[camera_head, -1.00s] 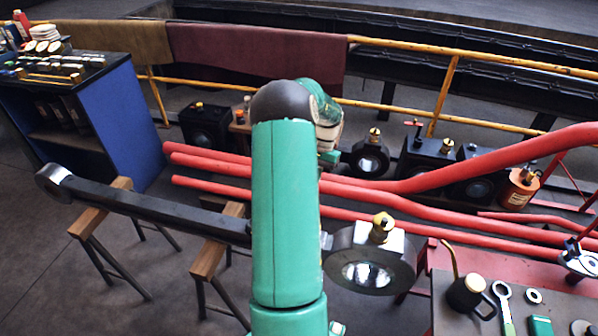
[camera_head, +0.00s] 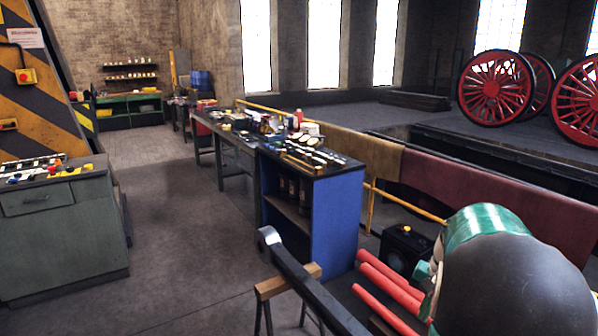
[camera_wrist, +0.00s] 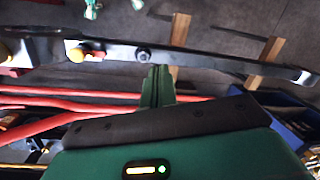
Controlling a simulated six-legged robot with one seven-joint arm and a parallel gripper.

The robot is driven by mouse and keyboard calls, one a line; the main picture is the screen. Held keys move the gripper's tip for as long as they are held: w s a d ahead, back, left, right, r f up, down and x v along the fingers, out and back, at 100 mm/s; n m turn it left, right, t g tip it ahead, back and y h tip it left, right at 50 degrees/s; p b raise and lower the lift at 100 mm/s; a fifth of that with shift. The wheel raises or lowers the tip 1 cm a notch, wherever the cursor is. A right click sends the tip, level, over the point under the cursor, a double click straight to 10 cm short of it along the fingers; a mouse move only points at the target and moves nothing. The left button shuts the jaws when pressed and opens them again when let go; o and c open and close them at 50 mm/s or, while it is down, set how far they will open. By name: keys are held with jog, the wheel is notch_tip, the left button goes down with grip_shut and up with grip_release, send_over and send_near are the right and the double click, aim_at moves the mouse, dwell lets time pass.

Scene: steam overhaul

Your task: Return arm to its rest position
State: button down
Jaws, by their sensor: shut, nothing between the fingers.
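My green and dark grey arm (camera_head: 500,265) fills the lower right of the head view, bent at a rounded joint. The fingers point toward a long dark rod (camera_wrist: 215,60) that lies across the upper part of that view. I cannot tell the gap between them. The same rod shows at the bottom of the head view (camera_head: 305,285), resting on a wooden-topped trestle (camera_head: 285,283).
Red pipes (camera_head: 390,285) run close beside my arm. A blue-sided bench (camera_head: 335,220) with tools on top stands beyond the rod. A yellow rail (camera_head: 370,208) with draped cloths runs behind. A grey-green cabinet (camera_head: 65,235) stands at left. The floor between is clear.

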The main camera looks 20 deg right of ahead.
jog(key=s+a+r+n+t, duration=0.1)
jog(key=a+n, duration=0.3)
jog(key=a, duration=0.7)
jog(key=s+a+r+n+t+h, duration=0.1)
jog(key=s+a+r+n+t, duration=0.1)
jog(key=a, duration=0.8)
jog(key=s+a+r+n+t, duration=0.1)
jog(key=s+a+r+n, duration=0.3)
jog(key=a, duration=0.7)
jog(key=shift+a+r+n+t+h, duration=0.3)
jog(key=shift+a+r+n+h, duration=0.1)
jog(key=shift+r+n, duration=0.35)
jog(key=shift+s, duration=0.1)
